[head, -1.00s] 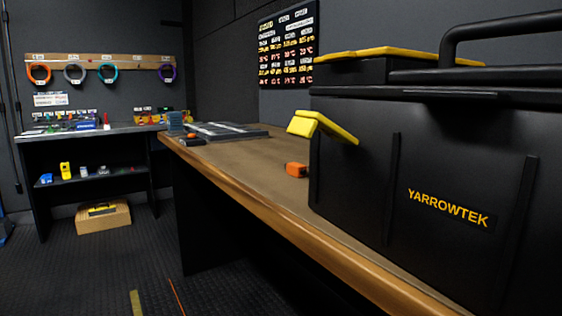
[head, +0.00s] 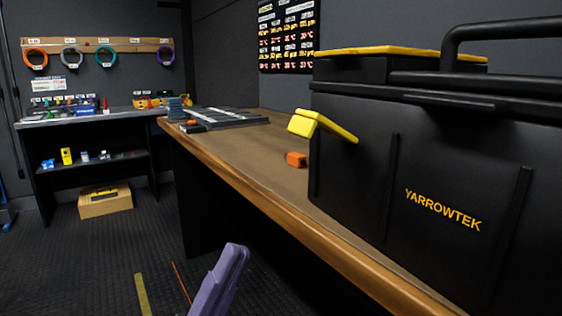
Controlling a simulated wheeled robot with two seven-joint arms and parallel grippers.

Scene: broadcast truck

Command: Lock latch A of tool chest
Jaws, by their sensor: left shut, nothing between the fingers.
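The black tool chest (head: 355,180) with YARROWTEK lettering stands on the wooden workbench at the right of the head view. A yellow latch (head: 323,125) sticks out, tilted, from its upper left front edge; I cannot read a letter on it. The lid (head: 400,90) looks closed, with a black handle on top. My left gripper (head: 236,255) shows as a purple shape at the bottom centre. It is shut and empty, in front of the bench and below and left of the latch, apart from the chest. My right gripper is out of view.
The wooden workbench (head: 255,195) runs back from the lower right. An orange block (head: 296,159) lies beside the chest, and dark flat gear (head: 225,118) lies at the far end. A cardboard box (head: 105,200) sits under the far shelf table.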

